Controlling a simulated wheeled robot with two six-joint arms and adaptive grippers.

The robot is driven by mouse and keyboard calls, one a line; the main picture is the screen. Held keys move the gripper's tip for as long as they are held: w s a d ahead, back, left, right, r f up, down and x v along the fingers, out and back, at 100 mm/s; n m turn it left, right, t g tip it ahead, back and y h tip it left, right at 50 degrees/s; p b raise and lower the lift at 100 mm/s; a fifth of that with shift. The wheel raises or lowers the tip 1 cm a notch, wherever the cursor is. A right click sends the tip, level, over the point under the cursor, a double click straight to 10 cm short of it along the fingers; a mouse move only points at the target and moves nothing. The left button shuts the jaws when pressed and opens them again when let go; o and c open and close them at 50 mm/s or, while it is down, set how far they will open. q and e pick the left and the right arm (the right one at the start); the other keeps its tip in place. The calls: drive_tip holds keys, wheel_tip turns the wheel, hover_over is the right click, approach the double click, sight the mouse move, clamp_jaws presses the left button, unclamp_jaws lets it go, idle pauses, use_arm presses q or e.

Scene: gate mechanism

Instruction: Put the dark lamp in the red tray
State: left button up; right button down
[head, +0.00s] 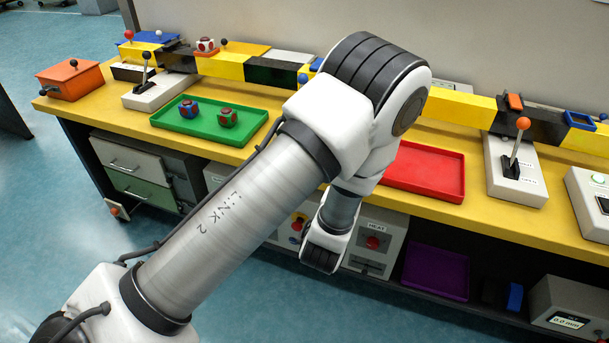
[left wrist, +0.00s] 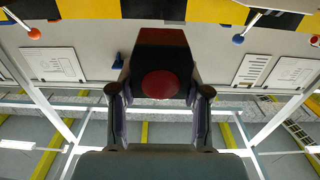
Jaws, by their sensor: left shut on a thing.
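My left gripper (left wrist: 160,92) is shut on the dark lamp (left wrist: 160,50), a dark block with a dull red dome, in the left wrist view. The dome faces the camera between the two fingers. In the head view my left arm crosses the middle and hides the gripper and the lamp. The red tray (head: 430,172) lies on the yellow bench, right of my arm. Its visible part is empty, and its left end is partly hidden by the arm. My right gripper is not in view.
A lever box with an orange knob (head: 515,170) stands right of the red tray. A yellow and black beam (head: 460,108) runs along the back. A purple tray (head: 436,272) lies on the lower shelf.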

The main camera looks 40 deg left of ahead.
use_arm(q)
drive_tip(key=w+a+p, duration=0.1)
drive_tip(key=a, duration=0.3)
drive_tip(key=w+a, duration=0.2)
drive_tip(key=a, duration=0.3)
drive_tip(key=w+a+f+p, duration=0.1)
drive_tip(key=a, duration=0.4)
drive_tip(key=shift+w+p, duration=0.35)
drive_tip(key=f, duration=0.3)
drive_tip(key=shift+w+a+f, duration=0.2)
drive_tip(key=shift+a+f, duration=0.1)
drive_tip(key=shift+f, duration=0.1)
drive_tip(key=shift+s+f, duration=0.1)
drive_tip(key=o, duration=1.3)
drive_tip(key=shift+c, duration=0.2)
